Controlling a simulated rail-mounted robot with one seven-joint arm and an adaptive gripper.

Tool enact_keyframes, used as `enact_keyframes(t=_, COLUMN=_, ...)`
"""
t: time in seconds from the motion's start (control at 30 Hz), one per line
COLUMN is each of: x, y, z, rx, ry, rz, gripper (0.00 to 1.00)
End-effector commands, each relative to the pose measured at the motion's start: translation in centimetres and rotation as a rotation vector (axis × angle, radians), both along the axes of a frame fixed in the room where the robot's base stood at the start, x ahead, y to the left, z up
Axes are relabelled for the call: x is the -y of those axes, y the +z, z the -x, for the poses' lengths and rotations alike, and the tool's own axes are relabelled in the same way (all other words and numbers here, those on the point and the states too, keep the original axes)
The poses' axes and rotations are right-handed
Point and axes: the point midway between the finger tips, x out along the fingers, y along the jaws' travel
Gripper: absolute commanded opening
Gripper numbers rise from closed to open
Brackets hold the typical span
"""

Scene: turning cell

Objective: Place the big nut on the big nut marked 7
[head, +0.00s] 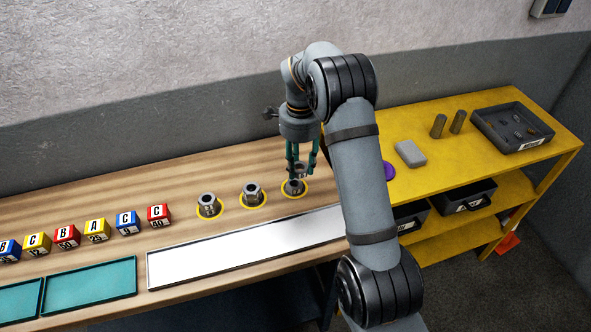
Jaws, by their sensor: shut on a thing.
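My gripper (301,170) points down over the right end of the wooden bench. It is shut on a dark metal big nut (301,169), partly hidden by the fingers. Just below it, another grey big nut (294,188) stands on the rightmost yellow ring. I cannot tell whether the held nut touches it. Two more big nuts stand to the left on yellow rings, one in the middle (252,193) and one at the left (208,206). The numbers on the nuts are too small to read.
Several lettered blocks (97,231) stand in a row at left. A white tray (150,272) and teal trays (90,279) lie along the front. On the yellow shelf at right are a grey block (410,153), two metal cylinders (438,126) and a dark bin (497,146). A purple thing (389,171) is partly hidden behind my arm.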

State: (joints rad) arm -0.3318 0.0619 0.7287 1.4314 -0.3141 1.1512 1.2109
Motion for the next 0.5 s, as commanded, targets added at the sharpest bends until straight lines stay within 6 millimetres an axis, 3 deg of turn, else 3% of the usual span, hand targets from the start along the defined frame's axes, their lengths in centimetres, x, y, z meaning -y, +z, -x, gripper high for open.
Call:
enact_keyframes(t=0.17, x=-1.5, y=-0.8, z=-0.5, rx=0.000, ry=0.000, rz=-0.001, gripper=0.03)
enact_keyframes(t=0.5, x=-1.5, y=-4.7, z=-0.5, rx=0.000, ry=0.000, rz=0.000, gripper=0.03)
